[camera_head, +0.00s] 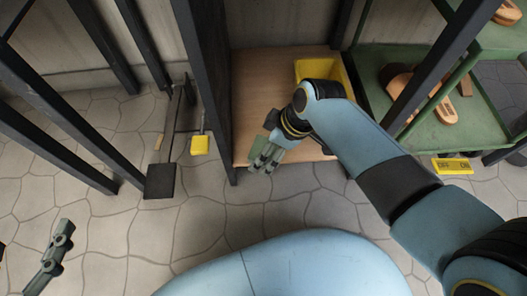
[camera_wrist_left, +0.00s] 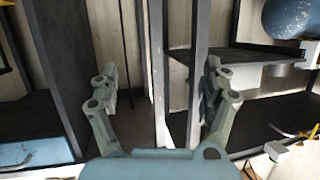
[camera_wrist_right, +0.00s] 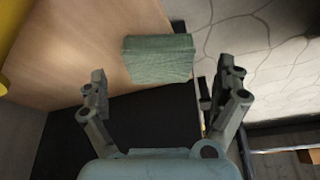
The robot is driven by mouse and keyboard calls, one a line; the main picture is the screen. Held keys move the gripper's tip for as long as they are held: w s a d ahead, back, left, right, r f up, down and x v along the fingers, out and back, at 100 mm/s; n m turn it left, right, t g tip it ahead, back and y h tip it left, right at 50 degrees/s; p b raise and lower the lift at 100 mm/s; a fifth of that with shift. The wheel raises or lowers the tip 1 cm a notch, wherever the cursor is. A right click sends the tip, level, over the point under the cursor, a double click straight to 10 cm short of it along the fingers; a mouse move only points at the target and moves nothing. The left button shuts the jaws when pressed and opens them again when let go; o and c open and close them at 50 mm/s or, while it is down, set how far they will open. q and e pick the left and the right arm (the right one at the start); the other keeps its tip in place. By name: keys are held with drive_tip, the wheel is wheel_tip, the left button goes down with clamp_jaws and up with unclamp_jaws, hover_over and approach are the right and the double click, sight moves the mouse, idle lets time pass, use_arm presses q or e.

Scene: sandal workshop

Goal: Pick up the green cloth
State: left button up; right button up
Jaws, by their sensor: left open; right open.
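The green cloth (camera_wrist_right: 158,58) is a folded, block-like bundle near the edge of a wooden shelf board (camera_wrist_right: 100,70) in the right wrist view. My right gripper (camera_wrist_right: 163,82) is open, with the cloth ahead of it, between the line of its fingers. In the head view my right gripper (camera_head: 264,157) is over the front left edge of the same board, and it largely hides the cloth. I cannot tell whether the fingers touch it. My left gripper (camera_wrist_left: 160,76) is open and empty, facing dark metal posts; part of it shows at the head view's lower left.
A yellow bin (camera_head: 325,66) stands at the back of the board. Dark posts (camera_head: 204,80) flank the board. A green shelf (camera_head: 440,130) with wooden sandal parts (camera_head: 420,90) is to the right. A black pedal (camera_head: 160,181) stands on the stone floor at left.

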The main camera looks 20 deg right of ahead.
drive_tip(key=shift+b+x, duration=0.65)
drive_tip(key=shift+x, duration=0.2)
use_arm(q)
drive_tip(key=w+d+r+m+t+h, duration=0.1)
drive_tip(key=w+r+t, duration=0.3)
drive_tip(key=r, duration=0.5)
drive_tip(key=shift+w+r, duration=0.15)
drive_tip(key=shift+w, duration=0.65)
use_arm(e)
drive_tip(key=shift+c, duration=0.4)
drive_tip(key=c, duration=1.1)
